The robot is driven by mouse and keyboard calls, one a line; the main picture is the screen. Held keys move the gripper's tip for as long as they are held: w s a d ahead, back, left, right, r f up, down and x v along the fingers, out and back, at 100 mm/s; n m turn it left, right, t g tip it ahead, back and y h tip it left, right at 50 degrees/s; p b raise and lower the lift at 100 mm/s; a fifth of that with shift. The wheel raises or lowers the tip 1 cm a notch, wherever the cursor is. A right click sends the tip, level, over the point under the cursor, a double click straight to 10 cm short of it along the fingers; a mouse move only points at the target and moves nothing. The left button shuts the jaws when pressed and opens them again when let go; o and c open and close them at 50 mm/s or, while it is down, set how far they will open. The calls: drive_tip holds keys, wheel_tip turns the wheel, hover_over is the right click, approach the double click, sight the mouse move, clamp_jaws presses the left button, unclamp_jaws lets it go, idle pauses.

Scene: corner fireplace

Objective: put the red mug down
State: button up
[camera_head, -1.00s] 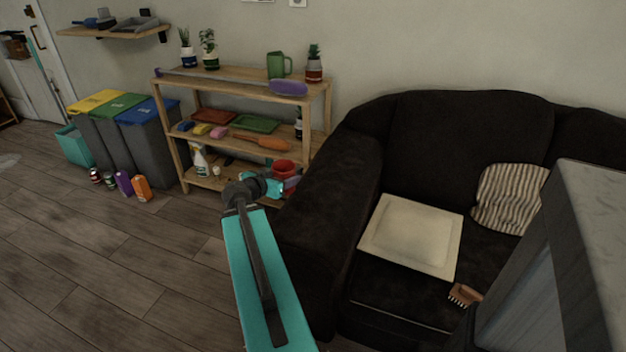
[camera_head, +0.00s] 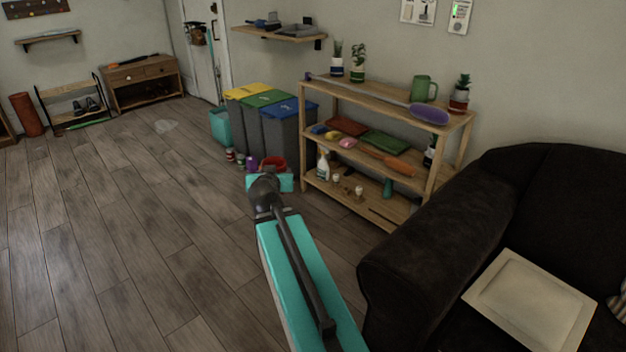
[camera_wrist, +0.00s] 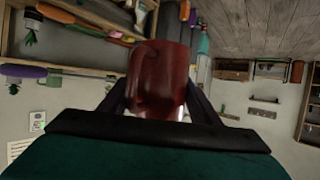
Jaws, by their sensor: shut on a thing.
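The red mug (camera_head: 272,163) shows in the head view just beyond my wrist, its lower part hidden by my arm. In the wrist view the mug (camera_wrist: 158,70) fills the space between the two dark fingers of my gripper (camera_wrist: 158,104), which is shut on it. In the head view the fingers are hidden behind the wrist. The mug is held in the air, and in the head view it appears in front of the grey bins and the floor. I cannot make out its handle.
A dark sofa (camera_head: 440,235) is at lower right. Open wooden floor (camera_head: 130,240) lies left.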

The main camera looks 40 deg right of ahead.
drive_tip(key=w+a+r+n+t+y, duration=0.1)
drive_tip(key=w+a+r+n+y, duration=0.1)
drive_tip(key=a, duration=0.8)
drive_tip(key=w+a+r+n+t+y, duration=0.1)
drive_tip(key=w+a+r+n+y, duration=0.2)
drive_tip(key=a, duration=0.8)
drive_tip(key=w+a+r+n+t+y, duration=0.1)
drive_tip(key=w+a+r+n+y, duration=0.1)
drive_tip(key=a, duration=0.8)
wheel_tip(320, 180, up, 4)
drive_tip(key=shift+w+a+f+n+y, duration=0.25)
drive_tip(key=shift+w+n+y, duration=0.15)
drive_tip(key=shift+w+y, duration=0.45)
drive_tip(key=shift+w+d, duration=0.1)
drive_tip(key=shift+w, duration=0.05)
